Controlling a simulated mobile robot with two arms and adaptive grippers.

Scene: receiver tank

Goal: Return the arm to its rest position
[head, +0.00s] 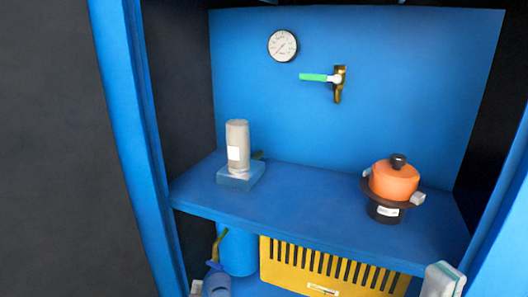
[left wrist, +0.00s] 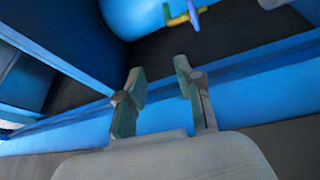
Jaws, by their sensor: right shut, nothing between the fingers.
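My left gripper (left wrist: 159,84) shows in the left wrist view with its two fingers apart and nothing between them. It points toward a blue frame edge, with a blue tank (left wrist: 135,12) and a yellow valve with a blue-violet handle (left wrist: 185,17) beyond. My right gripper (head: 443,280) shows only in part at the lower right of the head view, in front of the cabinet. It is shut and empty. The head view also shows the blue tank (head: 238,252) under the shelf.
A blue shelf (head: 300,212) holds a grey cylinder (head: 237,145) on a base and an orange-topped device (head: 394,182). A gauge (head: 282,45) and green-handled valve (head: 337,79) are on the back wall. A yellow slotted panel (head: 320,272) stands below. Blue posts frame the cabinet.

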